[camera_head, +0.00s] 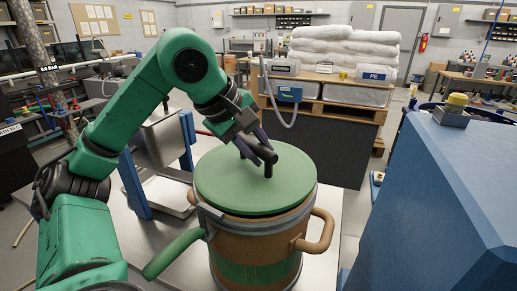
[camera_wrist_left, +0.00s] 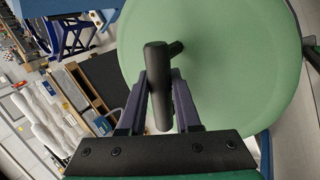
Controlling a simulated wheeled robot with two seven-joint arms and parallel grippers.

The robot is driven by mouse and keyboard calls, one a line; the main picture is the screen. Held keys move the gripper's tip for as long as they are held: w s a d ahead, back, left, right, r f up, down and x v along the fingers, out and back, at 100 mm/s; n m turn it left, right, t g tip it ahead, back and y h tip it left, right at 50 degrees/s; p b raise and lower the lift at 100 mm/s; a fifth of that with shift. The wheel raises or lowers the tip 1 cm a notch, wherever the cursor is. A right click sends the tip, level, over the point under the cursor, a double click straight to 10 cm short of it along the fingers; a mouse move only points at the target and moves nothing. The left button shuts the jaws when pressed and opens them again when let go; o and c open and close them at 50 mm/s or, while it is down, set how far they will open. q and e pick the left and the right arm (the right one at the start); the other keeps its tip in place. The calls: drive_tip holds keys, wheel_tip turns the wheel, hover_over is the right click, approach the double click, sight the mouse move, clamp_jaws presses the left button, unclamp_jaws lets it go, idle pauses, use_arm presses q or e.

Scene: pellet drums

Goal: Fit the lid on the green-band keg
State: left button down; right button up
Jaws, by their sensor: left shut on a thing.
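The round green lid (camera_head: 240,188) lies over the mouth of the brown keg (camera_head: 228,262), roughly level. I cannot tell whether it is fully seated or slightly above the rim. The keg has a green band (camera_head: 255,272), a tan side handle (camera_head: 319,232) and a grey ring (camera_head: 245,226) with a green lever (camera_head: 172,252) swung out to the left. My left gripper (camera_head: 257,154) is shut on the lid's black T-handle (camera_head: 269,168). The left wrist view shows the handle (camera_wrist_left: 158,85) between the fingers, with the green lid (camera_wrist_left: 235,60) behind it. My right gripper is not in view.
The keg stands on a light worktop (camera_head: 325,245). A grey bin (camera_head: 165,140) with blue posts (camera_head: 134,185) stands to the left. A large blue body (camera_head: 440,190) fills the right side. A pallet bench with white sacks (camera_head: 340,50) stands behind.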

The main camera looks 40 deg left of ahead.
use_arm(q)
drive_tip(key=shift+w+f, duration=0.1)
drive_tip(key=shift+f, duration=0.15)
idle(0.3)
drive_tip(key=shift+f+b, duration=0.35)
drive_tip(key=shift+b, duration=0.15)
drive_tip(key=c, duration=0.5)
unclamp_jaws()
drive_tip(key=shift+c, duration=0.2)
drive_tip(key=shift+o, duration=0.3)
